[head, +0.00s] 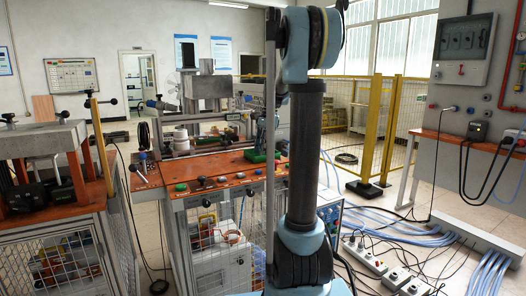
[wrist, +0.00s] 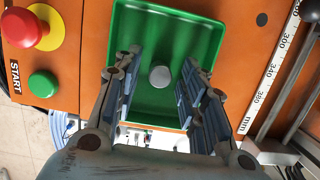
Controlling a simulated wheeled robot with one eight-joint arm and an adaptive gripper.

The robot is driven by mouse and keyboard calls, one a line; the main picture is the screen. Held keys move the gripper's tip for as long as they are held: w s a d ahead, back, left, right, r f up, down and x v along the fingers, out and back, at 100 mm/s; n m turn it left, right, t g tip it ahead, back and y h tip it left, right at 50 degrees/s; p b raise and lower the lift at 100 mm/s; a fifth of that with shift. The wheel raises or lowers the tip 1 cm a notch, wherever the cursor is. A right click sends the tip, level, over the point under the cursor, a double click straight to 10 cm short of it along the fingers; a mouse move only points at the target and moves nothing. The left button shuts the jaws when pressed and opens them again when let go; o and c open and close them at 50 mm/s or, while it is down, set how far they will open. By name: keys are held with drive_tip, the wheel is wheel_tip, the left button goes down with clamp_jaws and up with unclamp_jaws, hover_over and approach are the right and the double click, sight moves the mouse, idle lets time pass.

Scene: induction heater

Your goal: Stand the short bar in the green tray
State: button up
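The green tray (wrist: 150,30) lies on the orange bench top in the wrist view, and a small green patch of it shows in the head view (head: 258,156). A grey round end of the short bar (wrist: 160,77) faces the camera inside the tray; the bar looks upright, seen end-on. My gripper (wrist: 161,60) is open over the tray, one finger to each side of the bar. A clear gap shows between the bar and each finger. The bar's lower part is hidden.
A red mushroom button (wrist: 18,27) and a green START button (wrist: 43,83) sit left of the tray. A millimetre scale (wrist: 272,75) and metal rails (wrist: 300,85) run along its right.

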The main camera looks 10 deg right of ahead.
drive_tip(key=v, duration=1.2)
drive_tip(key=shift+r, duration=0.1)
